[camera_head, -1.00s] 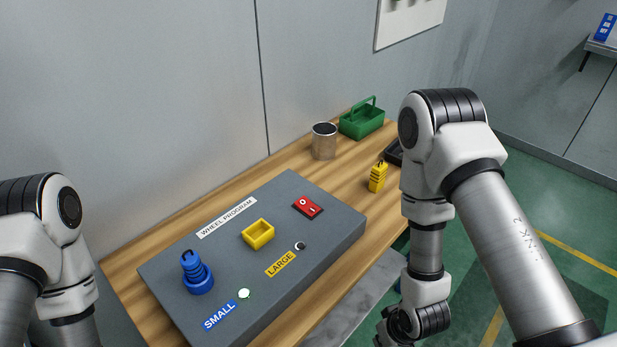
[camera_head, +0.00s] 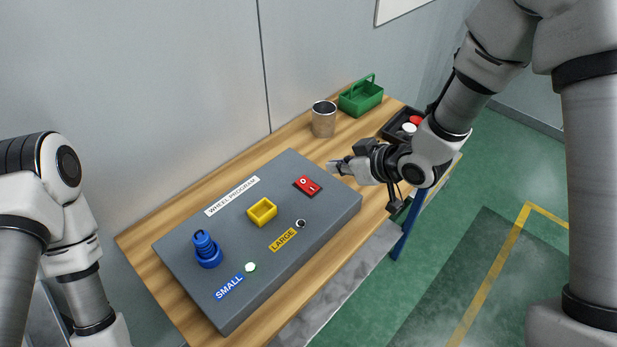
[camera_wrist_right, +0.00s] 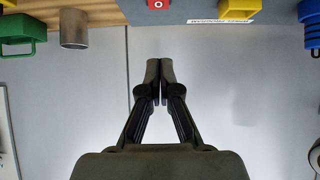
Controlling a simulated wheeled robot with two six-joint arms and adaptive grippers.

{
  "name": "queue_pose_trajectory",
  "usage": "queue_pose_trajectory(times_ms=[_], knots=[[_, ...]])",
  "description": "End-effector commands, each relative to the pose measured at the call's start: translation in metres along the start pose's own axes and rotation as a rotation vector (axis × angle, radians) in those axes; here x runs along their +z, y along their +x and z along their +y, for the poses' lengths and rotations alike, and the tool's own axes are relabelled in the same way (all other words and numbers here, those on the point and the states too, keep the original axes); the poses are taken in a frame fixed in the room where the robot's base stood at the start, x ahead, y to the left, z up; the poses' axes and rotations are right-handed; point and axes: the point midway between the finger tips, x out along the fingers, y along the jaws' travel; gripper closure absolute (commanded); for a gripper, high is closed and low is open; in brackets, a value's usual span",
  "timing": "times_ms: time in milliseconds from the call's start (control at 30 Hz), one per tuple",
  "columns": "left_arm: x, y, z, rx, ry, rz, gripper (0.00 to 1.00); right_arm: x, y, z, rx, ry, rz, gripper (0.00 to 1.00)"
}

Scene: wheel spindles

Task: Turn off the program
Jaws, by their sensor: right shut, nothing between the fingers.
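The grey program box (camera_head: 212,275) lies on the wooden bench, with a "WHEEL PROGRAM" label. A red rocker switch (camera_head: 307,186) marked O and I sits on its top near the right end; part of it shows at the top of the right wrist view (camera_wrist_right: 158,4). My right gripper (camera_head: 333,168) is shut and empty, just right of and slightly beyond the switch, apart from it; its closed fingers show in the right wrist view (camera_wrist_right: 159,66). My left arm is at the left edge; its gripper is out of view.
On the box are a blue spindle part (camera_head: 207,252), a yellow square cup (camera_head: 262,212), a white round light (camera_head: 250,267) by SMALL and a dark one (camera_head: 300,223) by LARGE. A metal cup (camera_head: 323,120), green basket (camera_head: 361,97) and black tray (camera_head: 394,131) stand at the back right.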

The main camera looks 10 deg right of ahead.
Motion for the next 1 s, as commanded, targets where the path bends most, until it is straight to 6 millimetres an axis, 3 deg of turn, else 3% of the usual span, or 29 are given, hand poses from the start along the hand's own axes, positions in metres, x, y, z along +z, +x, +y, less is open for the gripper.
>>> queue_pose_trajectory(times_ms=[133, 267, 600, 800, 1000], knots=[[0.0, -0.003, 0.0, 0.0, 0.0, 0.0, 0.6, 0.0, 0.007, 0.0, 0.0, -0.001, -0.004, 1.0], [0.0, -0.01, 0.0, 0.0, 0.0, 0.0, 0.6, 0.0, 0.027, -0.001, -0.001, -0.001, -0.005, 1.0], [0.0, -0.035, 0.0, 0.0, 0.0, 0.0, 0.6, -0.001, 0.1, -0.001, -0.002, -0.001, -0.003, 1.0], [0.0, -0.046, 0.0, 0.0, 0.0, 0.0, 0.6, 0.022, 0.122, 0.0, 0.0, 0.003, -0.003, 1.0], [0.0, -0.047, 0.0, 0.0, 0.0, 0.0, 0.6, 0.03, 0.129, 0.0, 0.001, 0.002, -0.002, 1.0]])
